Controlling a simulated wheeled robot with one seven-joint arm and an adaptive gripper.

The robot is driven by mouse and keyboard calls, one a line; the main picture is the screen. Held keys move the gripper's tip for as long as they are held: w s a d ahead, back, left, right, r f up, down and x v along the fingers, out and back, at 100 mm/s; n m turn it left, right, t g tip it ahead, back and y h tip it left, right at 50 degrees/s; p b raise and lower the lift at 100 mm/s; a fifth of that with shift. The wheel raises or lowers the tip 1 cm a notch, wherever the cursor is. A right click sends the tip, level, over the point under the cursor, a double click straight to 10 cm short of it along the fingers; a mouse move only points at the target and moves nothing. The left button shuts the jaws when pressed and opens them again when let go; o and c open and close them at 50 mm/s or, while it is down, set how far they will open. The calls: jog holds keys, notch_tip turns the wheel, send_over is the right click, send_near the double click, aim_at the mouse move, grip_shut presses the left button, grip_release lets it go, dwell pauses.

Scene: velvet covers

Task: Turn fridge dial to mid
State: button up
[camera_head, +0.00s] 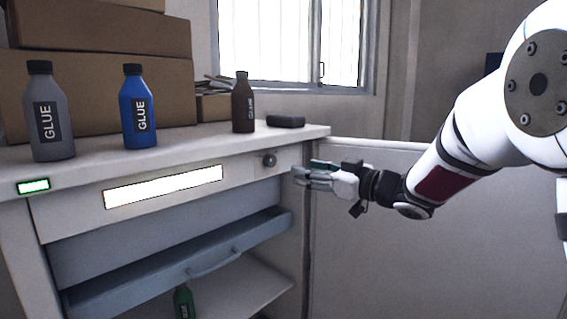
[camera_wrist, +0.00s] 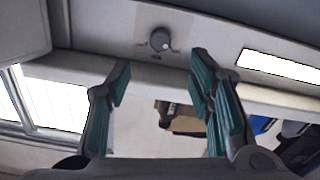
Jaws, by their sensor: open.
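The fridge dial (camera_head: 269,159) is a small dark round knob on the white front panel, right of the lit strip. In the wrist view the dial (camera_wrist: 160,40) is a grey knob with a pale mark at its lower right, on a lighter plate. My gripper (camera_head: 298,174) is open and empty, just right of the dial in the head view. In the wrist view its two teal-padded fingers (camera_wrist: 160,62) stand apart, one to each side below the dial. The fingers do not appear to touch the dial. The small lettering around it is too blurred to read.
On the fridge top (camera_head: 190,142) stand a grey bottle (camera_head: 45,85), a blue bottle (camera_head: 130,80), a dark brown bottle (camera_head: 241,90) and a black flat object (camera_head: 286,121). Below are a drawer with handle (camera_head: 215,265) and a green bottle (camera_head: 184,303). An open door (camera_head: 400,240) extends right.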

aim_at(273, 162)
jog(key=x, duration=1.1)
jog(key=shift+a, duration=0.1)
grip_shut()
